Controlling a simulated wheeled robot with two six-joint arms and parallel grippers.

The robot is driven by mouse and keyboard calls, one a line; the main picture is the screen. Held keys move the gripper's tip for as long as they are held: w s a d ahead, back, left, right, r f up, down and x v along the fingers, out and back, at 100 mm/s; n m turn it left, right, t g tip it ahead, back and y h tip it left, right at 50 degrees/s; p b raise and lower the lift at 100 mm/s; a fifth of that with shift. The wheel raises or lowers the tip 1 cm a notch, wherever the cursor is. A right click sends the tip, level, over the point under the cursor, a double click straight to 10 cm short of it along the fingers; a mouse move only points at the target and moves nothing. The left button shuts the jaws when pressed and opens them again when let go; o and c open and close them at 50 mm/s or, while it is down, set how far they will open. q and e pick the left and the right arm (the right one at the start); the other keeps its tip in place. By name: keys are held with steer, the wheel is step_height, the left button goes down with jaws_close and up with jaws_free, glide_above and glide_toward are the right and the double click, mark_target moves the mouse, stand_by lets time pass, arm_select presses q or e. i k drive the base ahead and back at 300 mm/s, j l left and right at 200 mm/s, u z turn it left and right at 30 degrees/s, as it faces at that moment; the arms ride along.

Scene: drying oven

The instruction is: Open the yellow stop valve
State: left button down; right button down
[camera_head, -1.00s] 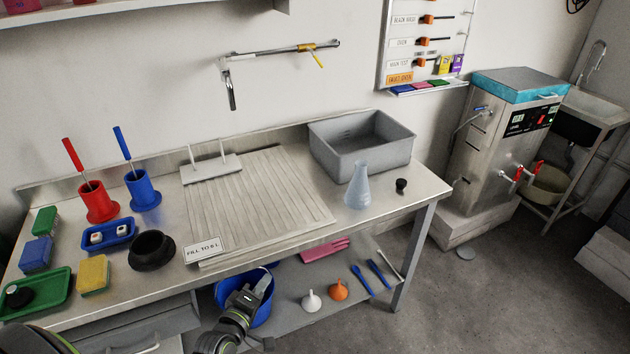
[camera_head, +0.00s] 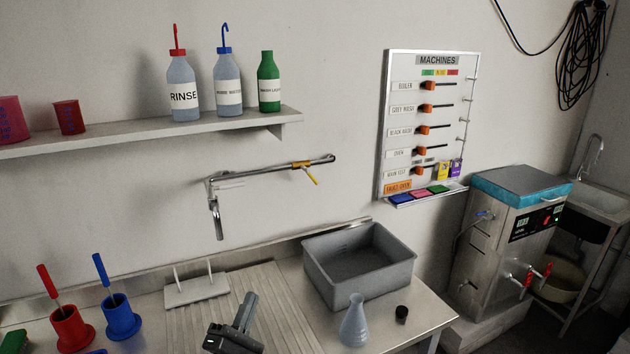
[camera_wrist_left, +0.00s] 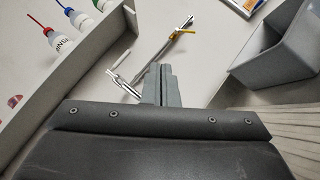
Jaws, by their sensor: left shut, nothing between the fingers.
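The yellow stop valve (camera_head: 305,168) sits on the wall pipe near its right end, with its yellow lever slanting down and to the right. The pipe (camera_head: 260,175) runs along the wall above the bench to a downward spout (camera_head: 217,222) at its left end. My left gripper (camera_head: 247,302) is low in front of the drainboard, below the pipe and apart from the valve. Its fingers are together and empty. In the left wrist view the shut fingers (camera_wrist_left: 161,84) point toward the pipe, and the yellow lever (camera_wrist_left: 184,32) shows beyond them. My right gripper is not seen.
A grey basin (camera_head: 360,264), a flask (camera_head: 354,322) and a black stopper (camera_head: 401,314) stand on the bench at right. A shelf (camera_head: 150,132) with bottles hangs above left. Red and blue holders (camera_head: 71,328) stand at left. Wall around the valve is clear.

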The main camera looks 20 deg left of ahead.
mark_target(304, 168)
steer(key=i+j, duration=0.15)
steer(key=i, duration=0.4)
steer(key=i+j, duration=0.15)
steer(key=i, duration=0.4)
